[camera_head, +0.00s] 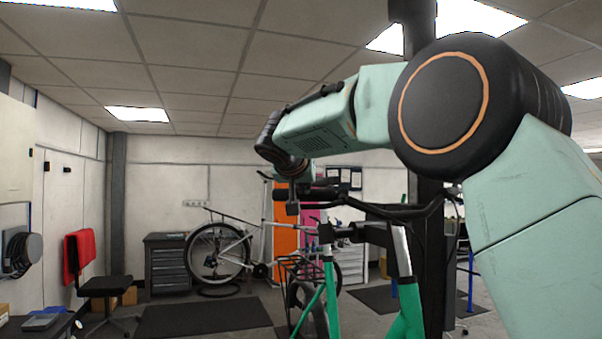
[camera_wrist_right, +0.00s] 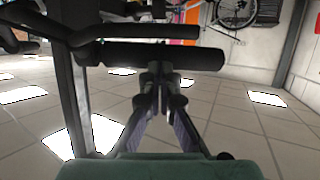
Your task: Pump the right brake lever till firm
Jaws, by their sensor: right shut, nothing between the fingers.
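The green bike's black handlebar (camera_head: 405,212) crosses the middle of the head view. Its black hand grip (camera_head: 325,194) points left; the grip also spans the middle of the right wrist view (camera_wrist_right: 205,58). A thinner dark bar, apparently the brake lever (camera_wrist_right: 170,32), runs alongside the grip there, with a gap between. My right gripper (camera_head: 292,207) is at the grip's outer part, shut and empty. Its fingertips (camera_wrist_right: 159,69) overlap the grip in the wrist view; contact cannot be told. My left gripper is out of view.
The green bike frame (camera_head: 329,300) stands below the handlebar. A dark post (camera_head: 430,260) rises close to its right. A white bike (camera_head: 230,250), a grey drawer cabinet (camera_head: 168,264) and a black chair (camera_head: 104,287) are farther back. Dark mats lie on the floor.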

